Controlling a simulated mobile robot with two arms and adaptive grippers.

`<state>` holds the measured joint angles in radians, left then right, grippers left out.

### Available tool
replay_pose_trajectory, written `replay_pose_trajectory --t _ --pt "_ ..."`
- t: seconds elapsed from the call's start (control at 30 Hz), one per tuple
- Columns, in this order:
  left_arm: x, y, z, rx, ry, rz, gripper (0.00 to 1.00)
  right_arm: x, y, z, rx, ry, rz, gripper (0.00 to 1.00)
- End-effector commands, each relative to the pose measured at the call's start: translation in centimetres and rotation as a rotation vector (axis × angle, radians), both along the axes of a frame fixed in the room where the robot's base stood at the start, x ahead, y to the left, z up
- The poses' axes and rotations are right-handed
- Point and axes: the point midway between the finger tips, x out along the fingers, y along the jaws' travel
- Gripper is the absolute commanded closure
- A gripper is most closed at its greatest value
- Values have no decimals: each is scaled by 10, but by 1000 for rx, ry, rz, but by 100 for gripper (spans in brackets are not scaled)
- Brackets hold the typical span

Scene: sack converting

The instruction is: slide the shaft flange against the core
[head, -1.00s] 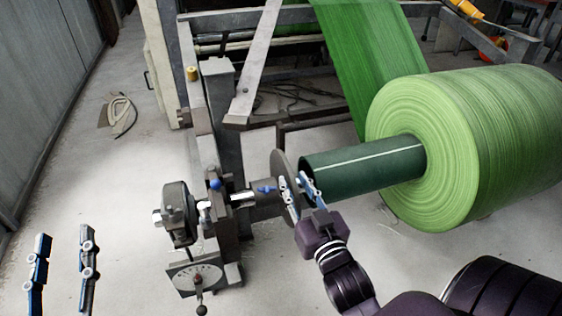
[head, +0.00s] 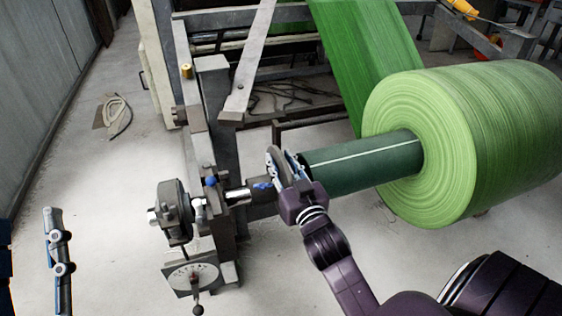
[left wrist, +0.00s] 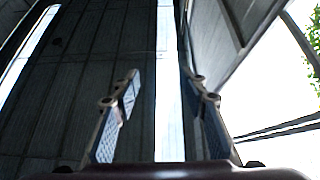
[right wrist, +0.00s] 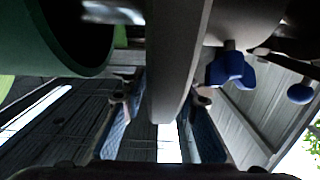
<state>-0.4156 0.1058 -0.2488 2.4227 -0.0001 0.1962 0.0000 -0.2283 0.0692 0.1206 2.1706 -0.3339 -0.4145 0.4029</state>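The shaft flange, a grey disc (head: 272,163) with a hub, sits on the shaft left of the core (head: 350,163), a dark green tube with a white line. In the right wrist view, the flange's rim (right wrist: 176,60) stands between my right gripper's (right wrist: 162,100) fingers, with gaps seeming to show on both sides. The core's hollow mouth (right wrist: 80,35) is left of it, apart from the flange, with shiny shaft between. My right gripper (head: 284,163) hides part of the flange in the head view. My left gripper (left wrist: 160,90) is open and empty, far left of the flange.
A big green roll (head: 440,140) surrounds the core's right part. The shaft's left end rests in a bearing stand (head: 175,215) with a dial plate (head: 192,277). A blue-knobbed screw (right wrist: 228,68) sits on the flange hub.

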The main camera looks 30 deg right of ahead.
Motion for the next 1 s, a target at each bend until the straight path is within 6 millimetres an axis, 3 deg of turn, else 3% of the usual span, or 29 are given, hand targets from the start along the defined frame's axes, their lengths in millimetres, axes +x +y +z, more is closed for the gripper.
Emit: replay_pose_trajectory --t 0.03,0.27,0.73,1.0 --pt "0 0 0 0 0 0 60 0 0 0 0 0 0 76" --pt "0 0 0 1 2 0 60 0 0 0 -1 0 0 100" --pt "3 -1 -3 6 25 1 60 -1 -2 0 -1 1 0 100" --pt "28 -1 -50 74 266 15 60 -4 -19 1 -3 3 -1 100"
